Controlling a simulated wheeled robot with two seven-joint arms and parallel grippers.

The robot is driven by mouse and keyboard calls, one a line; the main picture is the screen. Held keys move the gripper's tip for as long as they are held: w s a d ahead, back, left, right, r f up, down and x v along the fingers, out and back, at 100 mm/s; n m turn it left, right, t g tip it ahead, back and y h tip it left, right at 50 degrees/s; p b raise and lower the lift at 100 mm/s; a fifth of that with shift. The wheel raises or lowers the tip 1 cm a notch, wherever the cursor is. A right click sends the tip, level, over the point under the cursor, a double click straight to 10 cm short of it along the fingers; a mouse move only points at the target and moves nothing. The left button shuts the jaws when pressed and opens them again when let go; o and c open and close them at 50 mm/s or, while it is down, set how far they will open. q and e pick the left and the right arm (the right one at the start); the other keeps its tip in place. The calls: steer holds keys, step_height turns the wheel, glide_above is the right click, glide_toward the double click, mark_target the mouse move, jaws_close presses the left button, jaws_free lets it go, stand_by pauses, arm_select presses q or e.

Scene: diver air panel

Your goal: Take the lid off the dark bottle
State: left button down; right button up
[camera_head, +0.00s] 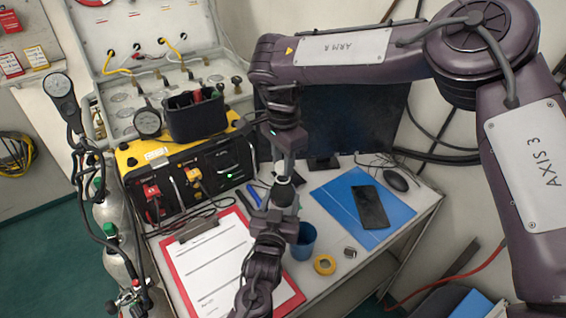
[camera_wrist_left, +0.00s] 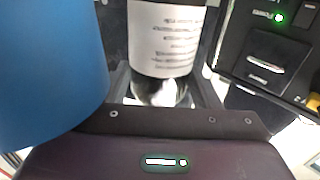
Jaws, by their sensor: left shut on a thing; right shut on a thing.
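The dark bottle with a white label (camera_wrist_left: 166,38) is in the left wrist view, between the jaws of my left gripper (camera_wrist_left: 163,88). In the head view my left gripper (camera_head: 283,200) is the lower one, shut on the bottle above the desk. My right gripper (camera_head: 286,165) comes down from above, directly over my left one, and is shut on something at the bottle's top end. The lid itself is hidden by the right fingers, so I cannot tell whether it is seated on the bottle or apart from it.
A blue cup (camera_head: 303,242) stands close right of my left gripper, with a roll of yellow tape (camera_head: 325,265) nearby. A red clipboard (camera_head: 172,272) lies left. A blue folder (camera_head: 335,193) carries a black phone (camera_head: 370,206). The yellow-black air panel (camera_head: 130,158) stands behind left.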

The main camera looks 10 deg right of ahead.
steer(key=shift+r, duration=0.1)
steer(key=shift+r, duration=2)
arm_select(q)
steer(key=shift+c, duration=1.9)
jaws_free()
